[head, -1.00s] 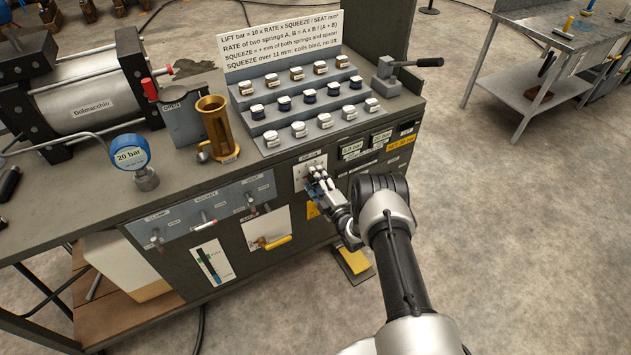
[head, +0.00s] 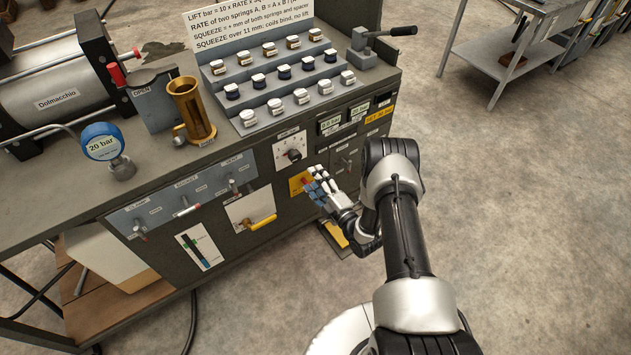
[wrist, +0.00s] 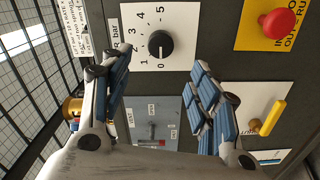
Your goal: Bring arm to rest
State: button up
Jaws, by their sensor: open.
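My gripper (head: 318,184) is open and empty in front of the bench's front panel, in the head view. In the wrist view its two blue-padded fingers (wrist: 165,95) are spread apart with nothing between them. Beyond them is a dial with a black knob (wrist: 160,45) on a white plate numbered 0 to 5; the fingers appear apart from it. The dial also shows in the head view (head: 293,154), above and left of my gripper. A red button on a yellow plate (wrist: 277,23) is at the wrist view's upper right.
The bench top holds a spring rack (head: 240,122), a brass cup (head: 190,115), a 20 bar gauge (head: 102,143) and a lever press (head: 372,45). A yellow handle (head: 263,222) and small switches stick out of the front. A second table (head: 510,50) stands at upper right. The floor on the right is clear.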

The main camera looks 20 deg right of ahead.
jog(key=shift+w, duration=0.1)
dwell(0.3)
jog(key=w+d+r+m+g+h, duration=0.1)
jog(key=w+r+g+h, duration=0.1)
jog(key=w+r, duration=0.6)
jog(key=s+d+r+m+g+h, duration=0.1)
jog(key=s+r+m+g+h, duration=0.2)
jog(key=r, duration=0.7)
jog(key=s+d+r+m+g+h, duration=0.15)
jog(key=r+m, duration=0.25)
jog(key=r, duration=0.7)
jog(key=s+a+r+m+g, duration=0.1)
jog(key=s+r+m, duration=0.3)
jog(key=s+r, duration=0.5)
jog(key=s+a+m+g, duration=0.2)
jog(key=s+a+m, duration=0.1)
jog(key=s, duration=1.2)
jog(key=s+a+m+g, duration=0.3)
jog(key=s, duration=1.2)
jog(key=shift+s+m+y, duration=0.35)
jog(key=shift+m+y, duration=0.05)
jog(key=shift+y, duration=0.05)
